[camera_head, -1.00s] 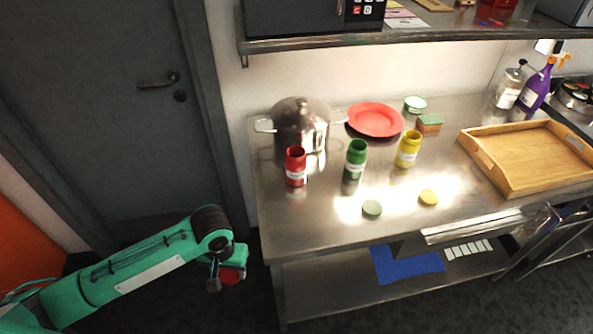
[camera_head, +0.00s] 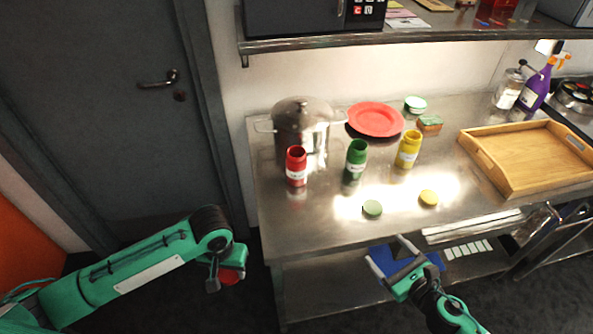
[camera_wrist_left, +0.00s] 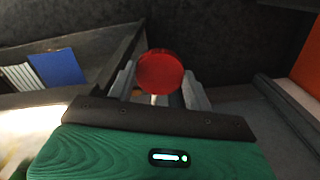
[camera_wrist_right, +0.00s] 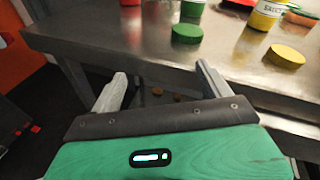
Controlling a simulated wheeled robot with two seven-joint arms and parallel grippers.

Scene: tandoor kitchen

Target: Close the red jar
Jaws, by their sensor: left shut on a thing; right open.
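The red jar (camera_head: 296,167) stands upright and open-topped on the steel counter, left of the green jar. My left gripper (camera_head: 228,283) is shut on a round red lid (camera_head: 233,275), held in front of the counter's left end, lower than its top. The red lid (camera_wrist_left: 160,72) also shows between the fingers in the left wrist view. My right gripper (camera_head: 391,254) is open and empty at the counter's front edge.
An open green jar (camera_head: 356,158) and open yellow jar (camera_head: 408,149) stand right of the red jar. A green lid (camera_head: 372,208) and yellow lid (camera_head: 428,197) lie in front. A steel pot (camera_head: 302,125), red plate (camera_head: 375,119) and wooden tray (camera_head: 490,157) are also on the counter.

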